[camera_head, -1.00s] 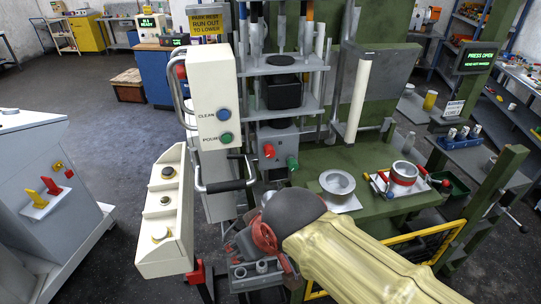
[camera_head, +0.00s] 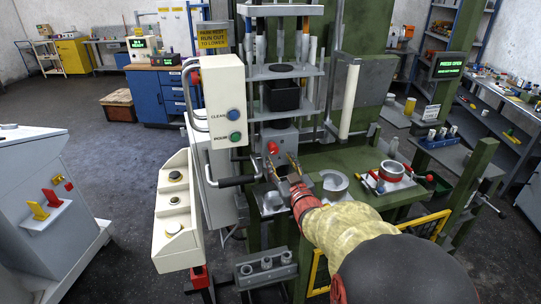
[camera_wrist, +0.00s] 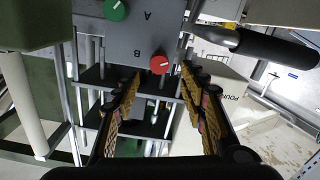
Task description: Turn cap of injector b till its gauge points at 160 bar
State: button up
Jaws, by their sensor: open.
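A red cap (camera_head: 273,147) sits on the front of a grey box (camera_head: 291,135) on the press. The wrist view shows the red cap (camera_wrist: 159,64) and a green cap (camera_wrist: 115,10) on the grey face (camera_wrist: 135,35). A letter A is printed near the green cap; a small mark that looks like B is nearer the red one. My gripper (camera_head: 281,167) is open just below and in front of the red cap. In the wrist view, the red cap lies between and beyond my open fingers (camera_wrist: 161,78), apparently untouched. No gauge reading can be made out.
A white panel (camera_head: 218,85) with blue and green buttons and a black handle (camera_head: 238,181) stand close left of my gripper. A grey ring-shaped dish (camera_head: 335,181) and a tray with a red-banded cup (camera_head: 391,171) are right. Shelves and rods rise above.

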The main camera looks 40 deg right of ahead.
aim_at(275, 151)
jog(key=shift+b+x, duration=0.45)
jog(key=shift+x, duration=3.4)
jog(key=shift+c, duration=1.4)
jog(key=c, duration=0.7)
grip_shut()
jog(key=shift+b, duration=0.35)
